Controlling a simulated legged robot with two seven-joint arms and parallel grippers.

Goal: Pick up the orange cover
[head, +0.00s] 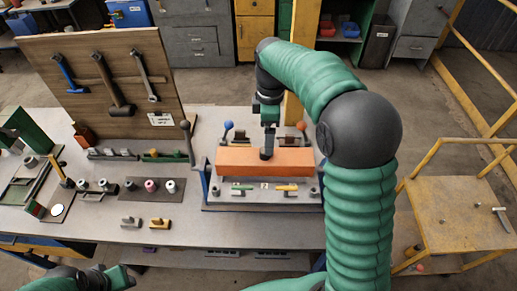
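The orange cover (236,160) is a long block-shaped piece lying across the fixture (222,202) on the right part of the workbench. My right gripper (267,153) points down at the middle of the cover, its fingers overlapping the cover's upper edge in the head view. Its fingers look close together, but I cannot tell whether they grip the cover. My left gripper (122,277) is low at the bottom left edge, in front of the bench and well away from the cover. Its finger state is unclear.
A wooden tool board (95,85) with a hammer and wrenches stands at the back left of the workbench (195,230). Small parts sit on a dark mat (150,197). A black-knobbed lever (186,126) rises left of the fixture. A yellow cart (460,215) stands at right.

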